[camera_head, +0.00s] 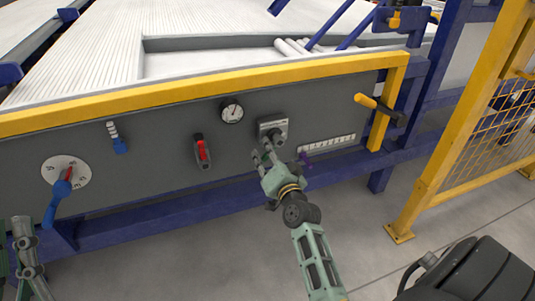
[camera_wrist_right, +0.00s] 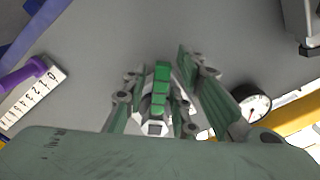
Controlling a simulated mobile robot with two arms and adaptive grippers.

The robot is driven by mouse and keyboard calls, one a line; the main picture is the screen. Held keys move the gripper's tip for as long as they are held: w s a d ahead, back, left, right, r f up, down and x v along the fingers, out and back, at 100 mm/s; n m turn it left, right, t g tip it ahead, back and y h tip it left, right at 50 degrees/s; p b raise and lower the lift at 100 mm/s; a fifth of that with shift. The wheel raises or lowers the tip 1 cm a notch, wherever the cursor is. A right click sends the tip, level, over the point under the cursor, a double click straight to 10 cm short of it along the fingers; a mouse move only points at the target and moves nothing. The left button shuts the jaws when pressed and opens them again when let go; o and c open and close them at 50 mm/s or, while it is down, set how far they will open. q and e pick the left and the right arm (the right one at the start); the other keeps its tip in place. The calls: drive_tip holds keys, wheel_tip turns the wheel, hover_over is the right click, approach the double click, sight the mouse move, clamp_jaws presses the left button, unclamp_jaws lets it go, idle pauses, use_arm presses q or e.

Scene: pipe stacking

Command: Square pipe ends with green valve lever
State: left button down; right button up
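The valve (camera_head: 272,130) is a grey fitting on the dark panel, right of the round gauge. Its green lever (camera_wrist_right: 162,88) shows in the right wrist view between my fingers, pointing up in that picture. In the head view the lever is small and partly hidden by my gripper. My right gripper (camera_head: 266,150) is just below the valve; its fingers (camera_wrist_right: 160,72) are open on both sides of the lever, with gaps visible. Green jointed parts of my left arm or gripper (camera_head: 27,255) show at the lower left edge; the fingertips cannot be made out clearly.
The panel also carries a gauge (camera_head: 232,111), red lever (camera_head: 202,150), blue-handled dial (camera_head: 64,172), blue slider (camera_head: 120,145), white scale (camera_head: 328,143) with purple slider (camera_head: 305,158), and yellow handle (camera_head: 366,101). A yellow fence (camera_head: 470,110) stands right.

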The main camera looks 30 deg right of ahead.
clamp_jaws()
idle(0.4)
